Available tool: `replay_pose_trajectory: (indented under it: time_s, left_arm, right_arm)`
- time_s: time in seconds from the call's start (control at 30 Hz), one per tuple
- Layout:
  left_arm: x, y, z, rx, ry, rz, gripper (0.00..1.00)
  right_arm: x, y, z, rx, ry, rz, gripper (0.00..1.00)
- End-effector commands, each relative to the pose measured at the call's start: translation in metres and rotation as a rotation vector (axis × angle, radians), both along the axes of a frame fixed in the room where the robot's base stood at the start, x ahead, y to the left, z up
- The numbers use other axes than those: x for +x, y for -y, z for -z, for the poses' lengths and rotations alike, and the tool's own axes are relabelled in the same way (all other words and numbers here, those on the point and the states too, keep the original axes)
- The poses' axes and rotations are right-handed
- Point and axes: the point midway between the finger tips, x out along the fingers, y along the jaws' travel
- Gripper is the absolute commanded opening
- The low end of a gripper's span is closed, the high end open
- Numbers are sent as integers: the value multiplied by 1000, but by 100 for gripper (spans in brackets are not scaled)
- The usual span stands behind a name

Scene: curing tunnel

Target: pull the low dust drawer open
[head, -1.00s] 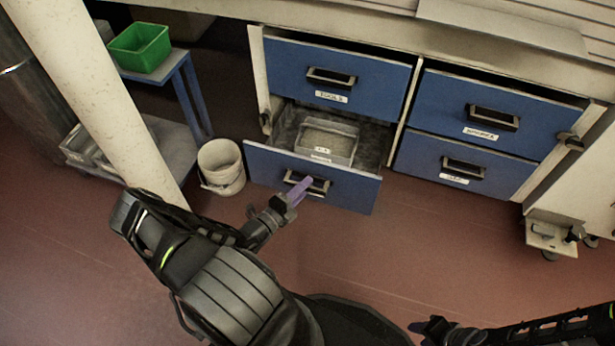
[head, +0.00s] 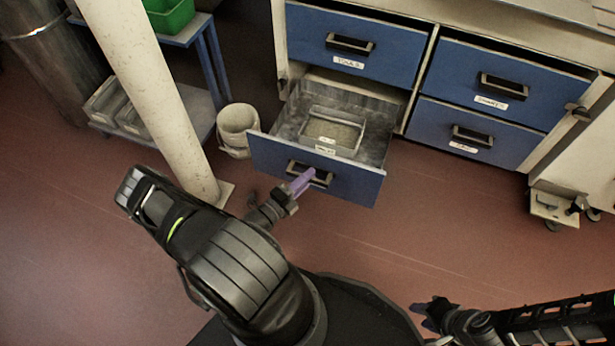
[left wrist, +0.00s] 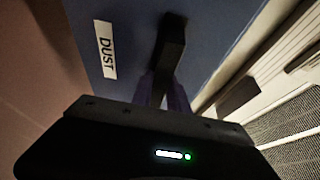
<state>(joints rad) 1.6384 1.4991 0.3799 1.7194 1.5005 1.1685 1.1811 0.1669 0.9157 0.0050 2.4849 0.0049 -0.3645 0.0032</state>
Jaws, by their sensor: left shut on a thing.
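The low dust drawer (head: 345,184) is blue-fronted and stands well out of the cabinet at the lower left of the unit. A clear tray (head: 333,131) of grainy material lies inside it. My left gripper (head: 303,182) has purple fingers shut on the drawer's dark handle (head: 322,178). In the left wrist view the fingers (left wrist: 165,95) meet the handle (left wrist: 171,45), beside a white DUST label (left wrist: 105,48). My right gripper (head: 425,312) is low at the right, away from the drawers; its jaw state is unclear.
A closed-looking tools drawer (head: 390,50) sits above, and two more blue drawers are at the right. A white bucket (head: 236,128) stands just left of the open drawer. A pale post (head: 150,95) rises at the left. Open red floor (head: 440,215) lies in front.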

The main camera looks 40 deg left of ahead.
Motion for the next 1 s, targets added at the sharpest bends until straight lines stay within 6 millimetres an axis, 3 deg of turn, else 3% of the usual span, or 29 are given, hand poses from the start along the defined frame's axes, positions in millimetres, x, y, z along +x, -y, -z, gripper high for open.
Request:
replay_pose_trajectory:
  time_s: [0.03,0.07,0.3,0.67,1.0]
  left_arm:
    - [0,0,1,0,-1,0,0]
    - [0,0,1,0,-1,0,22]
    - [0,0,0,0,-1,0,42]
    - [-5,-1,0,0,-1,-1,42]
    - [-55,-4,-1,-1,-3,-1,42]
  right_arm:
    - [0,0,0,0,0,0,36]
    - [0,0,0,0,0,0,36]
    - [0,0,0,0,0,0,36]
    - [0,0,-2,0,0,0,36]
    - [-2,-2,-11,4,-4,-5,36]
